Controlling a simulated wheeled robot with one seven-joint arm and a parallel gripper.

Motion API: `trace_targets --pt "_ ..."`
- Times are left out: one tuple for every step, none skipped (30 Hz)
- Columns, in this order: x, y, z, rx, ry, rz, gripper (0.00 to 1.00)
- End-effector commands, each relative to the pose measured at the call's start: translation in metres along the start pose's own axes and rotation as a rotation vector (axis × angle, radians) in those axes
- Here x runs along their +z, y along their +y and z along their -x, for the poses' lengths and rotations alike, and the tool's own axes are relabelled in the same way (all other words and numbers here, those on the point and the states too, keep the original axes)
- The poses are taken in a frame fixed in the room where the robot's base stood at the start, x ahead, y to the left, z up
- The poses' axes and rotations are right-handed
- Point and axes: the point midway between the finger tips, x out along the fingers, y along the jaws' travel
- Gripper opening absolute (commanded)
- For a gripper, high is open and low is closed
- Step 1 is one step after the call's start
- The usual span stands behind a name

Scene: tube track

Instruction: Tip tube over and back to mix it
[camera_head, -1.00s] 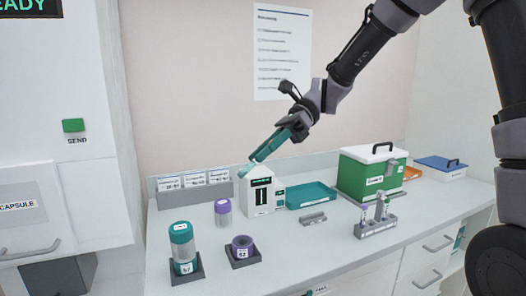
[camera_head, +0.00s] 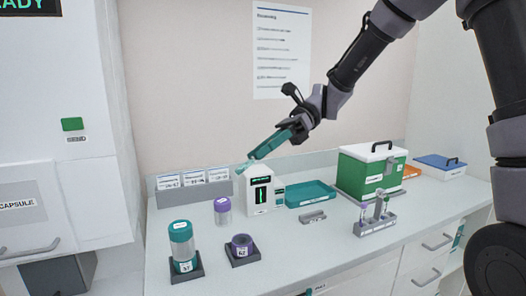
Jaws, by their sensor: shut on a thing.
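My gripper (camera_head: 256,157) has long teal fingers and points down to the left, above the counter. It is shut on a small pale teal tube (camera_head: 243,168), of which only a little shows at the fingertips. The tube is tilted, just above and left of a white device (camera_head: 257,196) with a dark screen. I cannot tell which end of the tube is up.
A grey rack (camera_head: 377,222) with other small tubes stands at the right. A teal tray (camera_head: 311,195), a green box (camera_head: 371,171), a purple-capped jar (camera_head: 222,211), a teal-capped capsule (camera_head: 182,248) and a purple ring holder (camera_head: 242,249) stand on the counter. The front middle is clear.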

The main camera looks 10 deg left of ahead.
Motion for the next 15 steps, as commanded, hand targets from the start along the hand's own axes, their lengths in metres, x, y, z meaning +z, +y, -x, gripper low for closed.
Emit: trace_targets --pt "-0.0025 -0.0013 0.0011 0.027 -0.08 -0.011 0.0" --pt "-0.002 -0.001 0.0006 0.045 -0.125 -0.01 0.0" --pt "-0.0014 -0.001 0.0009 0.065 -0.186 -0.01 0.0" --pt "-0.0013 -0.0006 0.0004 0.082 -0.227 -0.01 0.0" --pt "-0.0008 -0.0004 0.0007 0.096 -0.269 -0.009 0.0" --pt "-0.0004 -0.0003 0.0005 0.116 -0.322 -0.009 0.0" --pt "0.0001 -0.0003 0.0007 0.13 -0.362 -0.009 0.0" --pt "0.0006 -0.0003 0.0011 0.143 -0.401 -0.008 0.0" --pt "0.0011 0.0 0.0007 0.161 -0.449 -0.008 0.0" --pt "0.0011 -0.0001 0.0013 0.173 -0.487 -0.007 0.0" --pt "0.0013 0.0001 0.0011 0.187 -0.521 -0.008 0.0" --pt "0.0016 0.0002 0.0013 0.203 -0.567 -0.008 0.0" --pt "0.0018 0.0004 0.0016 0.215 -0.601 -0.007 0.0" --pt "0.0019 0.0005 0.0015 0.227 -0.633 -0.007 0.0" --pt "0.0022 0.0006 0.0015 0.243 -0.675 -0.006 0.0"
